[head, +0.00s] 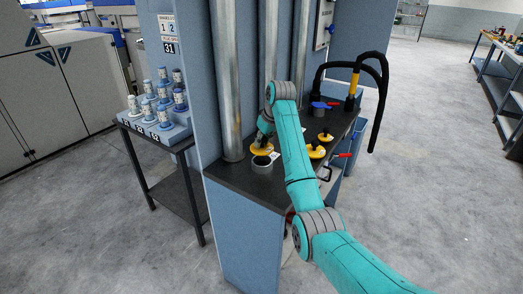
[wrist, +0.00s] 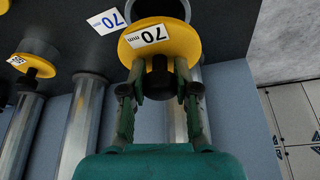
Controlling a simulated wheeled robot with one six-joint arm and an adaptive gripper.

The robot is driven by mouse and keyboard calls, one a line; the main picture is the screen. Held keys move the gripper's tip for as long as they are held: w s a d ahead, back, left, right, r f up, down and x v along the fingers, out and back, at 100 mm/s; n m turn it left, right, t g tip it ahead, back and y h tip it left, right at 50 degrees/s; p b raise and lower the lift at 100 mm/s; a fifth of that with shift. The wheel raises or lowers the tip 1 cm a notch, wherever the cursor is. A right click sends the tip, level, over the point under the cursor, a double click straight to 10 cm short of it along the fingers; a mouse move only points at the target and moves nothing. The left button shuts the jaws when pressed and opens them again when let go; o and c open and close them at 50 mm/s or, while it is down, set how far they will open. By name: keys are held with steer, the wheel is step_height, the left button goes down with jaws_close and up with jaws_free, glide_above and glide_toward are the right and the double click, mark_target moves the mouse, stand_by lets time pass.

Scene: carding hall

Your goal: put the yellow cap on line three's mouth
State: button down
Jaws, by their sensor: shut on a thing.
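My gripper (wrist: 160,88) is shut on the dark knob of a yellow cap (wrist: 165,46), whose white label reads 70 mm. In the head view the held cap (head: 262,150) is above a grey round mouth (head: 261,168) on the dark bench top. The mouth (wrist: 160,9) also shows past the cap in the wrist view, partly hidden by it. The cap looks apart from the mouth and off its centre. A white tag (wrist: 106,21) reading 70 lies beside this mouth. No line number is legible here.
More yellow caps (head: 316,151) sit farther along the bench (head: 240,181), with red handles nearby. Upright metal pipes (head: 225,80) rise close behind my gripper. A black hose (head: 385,90) arches at the far end. A stand with bobbins (head: 178,131) is at left.

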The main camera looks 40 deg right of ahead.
mark_target(263, 147)
steer(key=shift+f, duration=1.85)
steer(key=shift+d+f, duration=0.1)
steer(key=shift+f, duration=0.5)
steer(key=c, duration=0.9)
jaws_free()
steer(key=shift+o, duration=0.2)
steer(key=shift+r, duration=0.3)
steer(key=v, duration=1.2)
steer(key=shift+r, duration=0.35)
